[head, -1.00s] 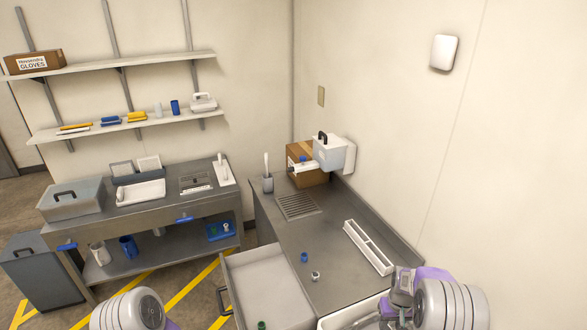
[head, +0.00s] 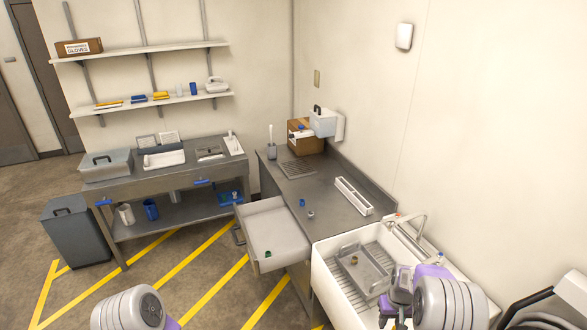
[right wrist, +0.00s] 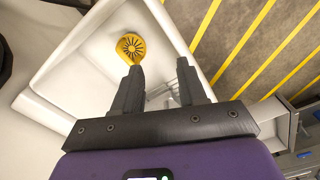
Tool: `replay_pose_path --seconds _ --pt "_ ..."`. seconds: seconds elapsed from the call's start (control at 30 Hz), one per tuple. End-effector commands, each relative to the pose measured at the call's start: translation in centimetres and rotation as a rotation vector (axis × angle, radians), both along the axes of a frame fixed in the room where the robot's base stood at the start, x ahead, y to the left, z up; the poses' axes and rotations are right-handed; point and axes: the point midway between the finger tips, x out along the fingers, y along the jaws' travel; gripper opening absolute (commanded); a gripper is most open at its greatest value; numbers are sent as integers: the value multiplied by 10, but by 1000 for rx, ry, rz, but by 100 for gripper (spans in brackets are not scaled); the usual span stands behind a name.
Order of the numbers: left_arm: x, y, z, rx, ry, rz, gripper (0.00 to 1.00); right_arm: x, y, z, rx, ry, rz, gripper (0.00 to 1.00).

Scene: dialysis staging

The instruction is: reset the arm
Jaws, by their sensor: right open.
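My right gripper (head: 390,308) is at the lower right of the head view, in front of the white sink (head: 322,272). In the right wrist view the right gripper (right wrist: 158,68) has its two dark fingers apart with nothing between them. Below them is a white basin with a round yellow slotted piece (right wrist: 130,47). My left arm shows only as a rounded grey link at the lower left of the head view; the left gripper is out of frame.
An open drawer (head: 275,232) juts from the steel counter (head: 325,192). A grey bin (head: 78,238) stands at left. Yellow-striped floor is clear in front.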

Motion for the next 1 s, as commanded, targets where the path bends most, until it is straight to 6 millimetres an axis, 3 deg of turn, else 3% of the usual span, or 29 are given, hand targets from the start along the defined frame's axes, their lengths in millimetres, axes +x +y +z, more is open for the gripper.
replay_pose_path --seconds 0.37,0.57,0.7,0.83,1.0 --pt "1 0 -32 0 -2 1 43 -58 49 -103 90 8 -43 42" --pt "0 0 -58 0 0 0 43 -119 100 -168 178 13 -87 42" --pt "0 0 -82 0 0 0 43 -177 147 -204 263 12 -136 42" --pt "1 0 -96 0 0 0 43 -216 178 -214 323 5 -174 42" --pt "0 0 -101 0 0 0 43 -238 194 -213 360 -3 -199 42"
